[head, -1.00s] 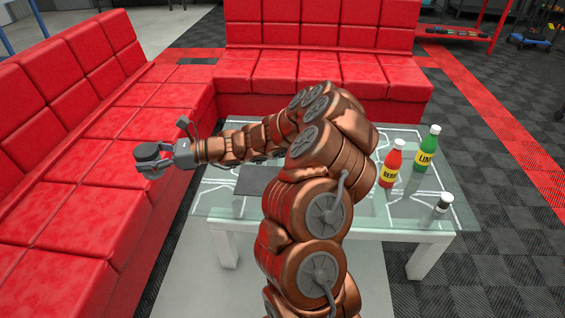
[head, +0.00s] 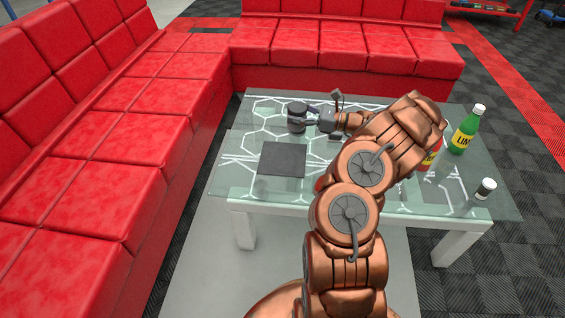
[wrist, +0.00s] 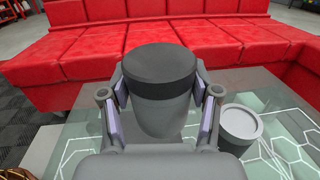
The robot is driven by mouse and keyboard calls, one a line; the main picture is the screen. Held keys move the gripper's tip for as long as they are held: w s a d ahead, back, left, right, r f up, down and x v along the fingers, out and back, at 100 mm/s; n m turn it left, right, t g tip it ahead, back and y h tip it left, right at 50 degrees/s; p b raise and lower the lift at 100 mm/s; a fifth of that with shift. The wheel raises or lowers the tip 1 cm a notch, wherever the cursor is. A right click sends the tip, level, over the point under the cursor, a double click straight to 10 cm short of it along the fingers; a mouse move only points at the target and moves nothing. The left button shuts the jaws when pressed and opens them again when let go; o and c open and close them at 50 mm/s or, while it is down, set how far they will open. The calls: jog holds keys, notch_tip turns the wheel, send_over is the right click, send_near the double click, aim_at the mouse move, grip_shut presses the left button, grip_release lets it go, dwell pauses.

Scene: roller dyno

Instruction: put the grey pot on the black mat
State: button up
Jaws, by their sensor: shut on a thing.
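The grey pot (head: 297,121) has a dark, flat top. My gripper (head: 311,120) is shut on it, over the far left part of the glass table in the head view. In the wrist view the grey pot (wrist: 160,105) is upright between the two fingers of my gripper (wrist: 162,108). I cannot tell whether its base touches the glass. The black mat (head: 282,159) lies flat and bare on the table, nearer the head camera than the pot and apart from it.
The wrist view shows a second grey container (wrist: 240,124) with a paler top, close right of my gripper. A green bottle (head: 464,131), a partly hidden red bottle (head: 429,158) and a small jar (head: 485,188) stand at the right. Red sofas (head: 130,130) border the table (head: 235,180).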

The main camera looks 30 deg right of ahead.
jog(key=s+d+f+b, duration=0.2)
jog(key=s+d+f, duration=0.45)
jog(key=d, duration=0.25)
jog(key=shift+h, duration=0.4)
jog(key=w+a+b, duration=0.1)
jog(key=w+a, duration=0.1)
jog(key=a, duration=0.2)
jog(key=w+a+f+b, duration=0.1)
jog(key=w+a, duration=0.1)
jog(key=a, duration=0.3)
jog(key=w+a+b, duration=0.2)
jog(key=a, duration=0.3)
jog(key=shift+w+a+f, duration=0.15)
jog(key=shift+w+a, duration=0.05)
jog(key=shift+f+b, duration=0.85)
jog(key=shift+f, duration=0.85)
jog(key=shift+f, duration=0.1)
jog(key=o, duration=1.3)
